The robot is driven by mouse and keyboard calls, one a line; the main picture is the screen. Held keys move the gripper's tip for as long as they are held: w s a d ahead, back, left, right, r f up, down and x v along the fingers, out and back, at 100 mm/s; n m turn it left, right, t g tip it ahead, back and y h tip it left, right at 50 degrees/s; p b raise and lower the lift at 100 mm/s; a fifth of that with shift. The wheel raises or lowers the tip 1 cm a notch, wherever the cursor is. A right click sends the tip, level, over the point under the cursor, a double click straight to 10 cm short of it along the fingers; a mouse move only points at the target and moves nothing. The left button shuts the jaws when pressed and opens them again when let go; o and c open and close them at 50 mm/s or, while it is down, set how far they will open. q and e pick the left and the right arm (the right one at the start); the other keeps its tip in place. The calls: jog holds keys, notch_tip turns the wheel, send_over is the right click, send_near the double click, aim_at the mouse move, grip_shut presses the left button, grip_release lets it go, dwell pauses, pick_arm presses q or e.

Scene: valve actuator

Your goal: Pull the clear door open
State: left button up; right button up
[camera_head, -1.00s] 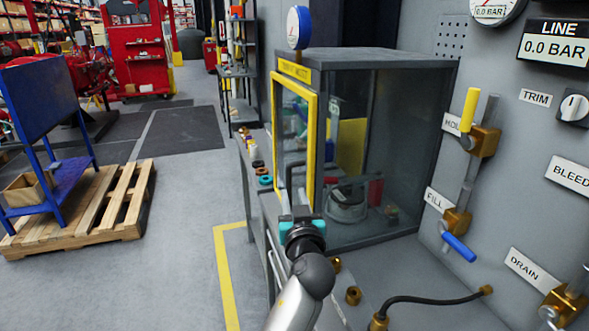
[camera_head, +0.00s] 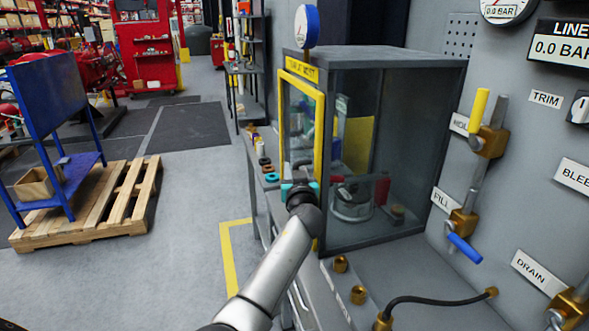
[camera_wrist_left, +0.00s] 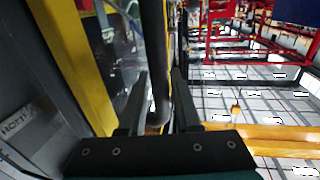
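The clear door, with its yellow frame (camera_head: 319,140), is on the left face of the grey glazed cabinet (camera_head: 395,62) in the head view and looks shut. Its frame runs down the left of the left wrist view (camera_wrist_left: 78,65). A dark upright handle bar (camera_wrist_left: 154,50) stands off the door there. My left gripper (camera_head: 299,172) is at the lower part of the door. In the left wrist view its fingers (camera_wrist_left: 160,100) are apart, one on each side of the bar; firm contact cannot be made out. My right gripper is not in view.
A bench carries small coloured parts (camera_head: 267,168) left of the door. Brass fittings (camera_head: 358,294) and a black hose (camera_head: 430,300) lie in front of the cabinet. A valve panel stands right. Floor left of the bench is clear up to a wooden pallet (camera_head: 125,205).

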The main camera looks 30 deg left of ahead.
pick_arm(q)
jog(key=shift+w+a, duration=0.15)
jog(key=shift+c, duration=0.4)
grip_shut()
dwell(1.0)
